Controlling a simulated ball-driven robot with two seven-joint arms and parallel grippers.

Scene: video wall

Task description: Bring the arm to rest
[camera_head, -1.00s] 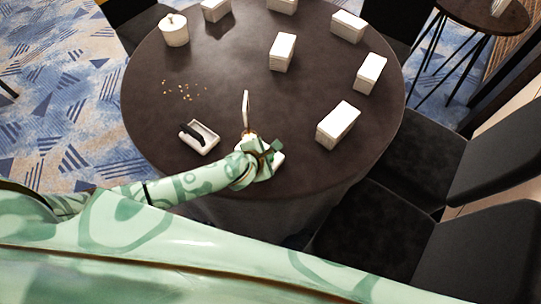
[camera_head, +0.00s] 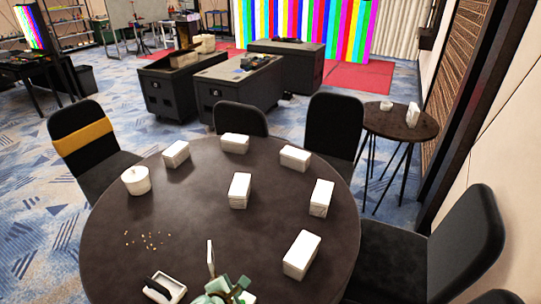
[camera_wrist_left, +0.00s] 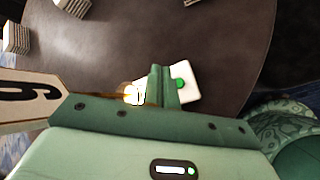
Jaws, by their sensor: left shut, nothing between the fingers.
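My left gripper (camera_head: 228,292) is at the bottom edge of the head view, over the near edge of the dark round table (camera_head: 185,225). In the left wrist view its green fingers (camera_wrist_left: 163,82) are together with nothing between them. Behind them lies a small white item with a green spot (camera_wrist_left: 182,82), partly hidden by the fingers. A thin upright white card (camera_head: 210,258) stands close by the gripper. Whether the gripper touches either is unclear. My right gripper is in neither view.
A white tray with a black item (camera_head: 165,290) lies left of the gripper, with crumbs (camera_head: 148,241) beyond.

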